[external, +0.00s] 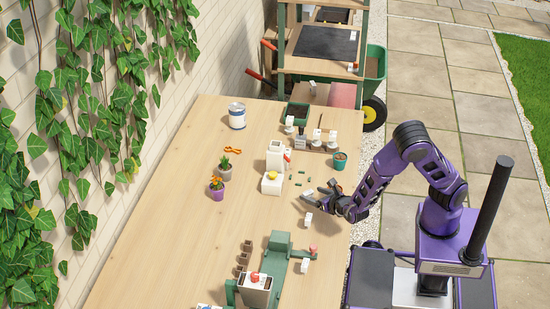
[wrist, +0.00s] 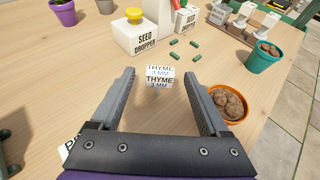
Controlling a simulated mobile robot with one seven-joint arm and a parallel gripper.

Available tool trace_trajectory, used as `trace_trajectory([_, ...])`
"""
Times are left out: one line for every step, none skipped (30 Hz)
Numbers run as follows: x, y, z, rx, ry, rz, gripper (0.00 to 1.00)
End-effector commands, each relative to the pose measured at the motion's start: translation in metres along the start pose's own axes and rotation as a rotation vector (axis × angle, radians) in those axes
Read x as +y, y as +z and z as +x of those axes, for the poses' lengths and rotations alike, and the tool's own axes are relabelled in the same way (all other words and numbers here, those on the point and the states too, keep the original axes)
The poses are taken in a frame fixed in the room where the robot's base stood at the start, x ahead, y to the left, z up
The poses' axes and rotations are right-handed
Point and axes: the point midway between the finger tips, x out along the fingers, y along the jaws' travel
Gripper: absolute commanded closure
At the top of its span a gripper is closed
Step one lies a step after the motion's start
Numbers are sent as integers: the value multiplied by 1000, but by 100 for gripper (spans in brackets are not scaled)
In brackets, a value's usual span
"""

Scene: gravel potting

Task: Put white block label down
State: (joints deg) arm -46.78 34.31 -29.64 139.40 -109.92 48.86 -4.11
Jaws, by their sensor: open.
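A small white block label (wrist: 159,78) reads "THYME 3 MM" in the wrist view. It sits upright between my fingertips, with visible space on both sides. My gripper (wrist: 160,88) is open, its two grey fingers spread around the label without touching it. In the external view my gripper (external: 322,193) is low over the right side of the table. The label is hard to make out there. Another white block (external: 308,219) stands on the table just below the gripper; part of a white block (wrist: 68,148) also shows beside the left finger in the wrist view.
A terracotta pot (wrist: 240,103) of brown pebbles is close beside the right finger. The white seed dropper (wrist: 136,36) and several green pellets (wrist: 172,50) are ahead. A teal pot (wrist: 263,57) is at the right. The table (external: 200,240) is clear at the left.

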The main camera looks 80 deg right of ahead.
Motion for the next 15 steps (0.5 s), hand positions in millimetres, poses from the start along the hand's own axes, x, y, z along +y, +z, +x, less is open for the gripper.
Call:
trace_trajectory([2, 2, -14, 2, 6, 0, 21])
trace_trajectory([1, 2, -21, 2, 6, 0, 21])
trace_trajectory([1, 2, -30, 1, 5, -1, 21])
trace_trajectory([1, 2, -36, 2, 5, -1, 21])
trace_trajectory([1, 2, -42, 2, 5, 0, 21])
trace_trajectory([1, 2, -50, 1, 5, 0, 21])
trace_trajectory([1, 2, -55, 1, 4, -1, 21])
trace_trajectory([1, 2, -60, 2, 4, -1, 21])
trace_trajectory([1, 1, -65, 1, 3, 0, 21])
trace_trajectory([1, 1, -69, 1, 4, -1, 21])
trace_trajectory([1, 1, -72, 1, 3, 0, 21])
trace_trajectory([0, 1, -75, 1, 2, -1, 21])
trace_trajectory([0, 0, -77, 1, 1, -1, 21])
trace_trajectory([0, 0, -79, 1, 0, 0, 21])
trace_trajectory([0, 0, -80, 1, 0, 0, 21])
